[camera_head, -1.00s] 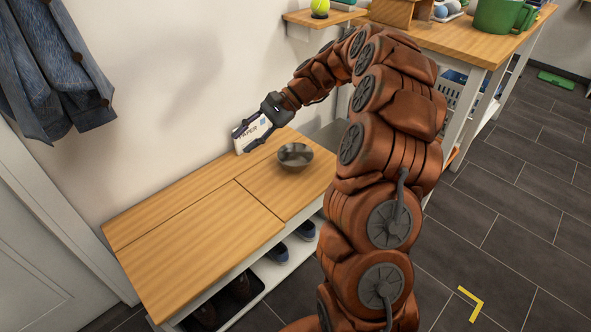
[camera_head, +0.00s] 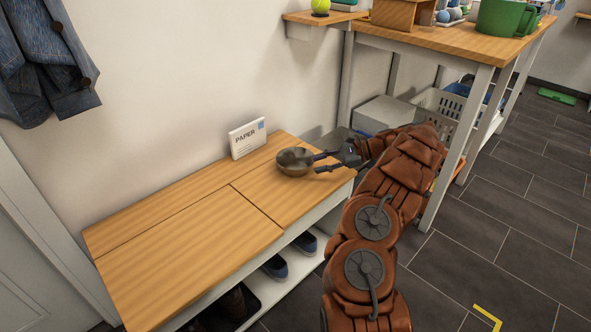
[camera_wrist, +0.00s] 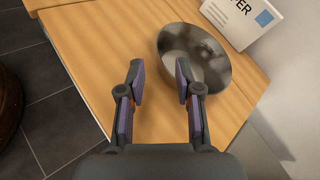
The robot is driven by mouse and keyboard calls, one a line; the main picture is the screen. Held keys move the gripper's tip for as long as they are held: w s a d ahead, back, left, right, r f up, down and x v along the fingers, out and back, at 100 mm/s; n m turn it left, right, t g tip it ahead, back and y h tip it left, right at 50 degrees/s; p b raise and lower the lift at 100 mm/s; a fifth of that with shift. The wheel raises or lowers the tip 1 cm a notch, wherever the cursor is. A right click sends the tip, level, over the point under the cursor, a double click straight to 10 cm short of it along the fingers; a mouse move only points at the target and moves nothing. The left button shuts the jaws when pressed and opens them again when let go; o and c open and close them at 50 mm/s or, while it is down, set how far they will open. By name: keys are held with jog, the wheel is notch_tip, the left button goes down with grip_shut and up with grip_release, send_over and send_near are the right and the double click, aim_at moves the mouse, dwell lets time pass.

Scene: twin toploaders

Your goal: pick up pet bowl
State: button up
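The pet bowl (camera_head: 287,164) is a round grey metal bowl, upright on the wooden bench top near its right end. My gripper (camera_head: 322,162) is open and empty, low over the bench on the bowl's right side, with its fingers pointing toward the bowl. In the wrist view the bowl (camera_wrist: 190,48) lies ahead and to the right of the middle of my open gripper (camera_wrist: 159,76). The right fingertip overlaps the bowl's near rim in that view; I cannot tell whether it touches.
A white box marked PAPER (camera_head: 247,138) stands on the bench (camera_head: 180,241) by the wall, just behind the bowl. Shoes (camera_head: 275,267) sit on the shelf below. A taller table (camera_head: 435,39) stands at right. The bench's left part is clear.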

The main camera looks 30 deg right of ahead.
aim_at(301, 170)
jog(key=shift+x, duration=0.95)
jog(key=b+x, duration=0.2)
jog(key=x, duration=0.3)
jog(key=shift+f, duration=0.2)
jog(key=shift+w+a, duration=0.2)
jog(key=shift+a, duration=0.05)
jog(key=shift+c, duration=0.4)
grip_shut()
